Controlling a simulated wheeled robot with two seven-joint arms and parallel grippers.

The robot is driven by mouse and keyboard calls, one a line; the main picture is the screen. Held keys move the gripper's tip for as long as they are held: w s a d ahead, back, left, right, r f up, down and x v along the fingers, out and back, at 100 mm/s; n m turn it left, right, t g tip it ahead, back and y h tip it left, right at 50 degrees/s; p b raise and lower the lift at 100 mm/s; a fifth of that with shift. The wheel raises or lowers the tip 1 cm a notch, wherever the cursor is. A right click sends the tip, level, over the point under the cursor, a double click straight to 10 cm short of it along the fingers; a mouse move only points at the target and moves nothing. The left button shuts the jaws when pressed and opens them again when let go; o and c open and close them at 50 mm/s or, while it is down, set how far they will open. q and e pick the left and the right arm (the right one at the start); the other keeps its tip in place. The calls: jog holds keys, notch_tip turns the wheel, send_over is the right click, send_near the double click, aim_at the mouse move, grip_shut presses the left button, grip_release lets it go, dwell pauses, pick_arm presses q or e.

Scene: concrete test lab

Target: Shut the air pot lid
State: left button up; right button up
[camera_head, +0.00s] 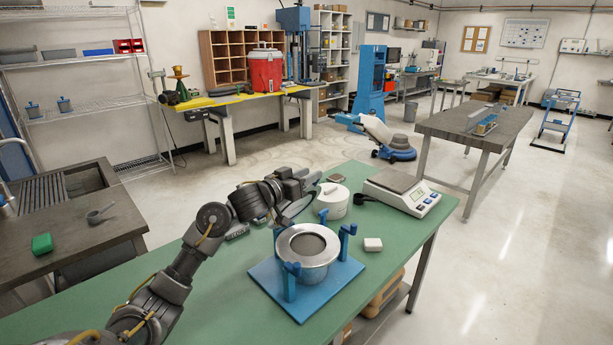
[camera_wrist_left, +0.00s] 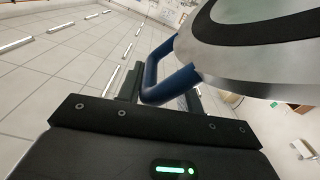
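The air pot (camera_head: 325,266) is a round metal pot with an open, dark mouth. It stands on a blue base plate (camera_head: 264,280) with upright blue clamps around it. My right gripper is out of view.
On the green table (camera_head: 225,300), a white canister (camera_head: 335,207) stands just behind the pot. A scale (camera_head: 408,194) is at the right, and a small white block (camera_head: 373,244) lies right of the plate. The table's front left is clear.

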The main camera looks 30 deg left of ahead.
pick_arm(q)
jog(key=b+v, duration=0.2)
jog(key=v, duration=0.8)
jog(key=shift+s+b, duration=0.35)
jog(key=shift+s, duration=0.05)
jog(key=shift+a, duration=0.1)
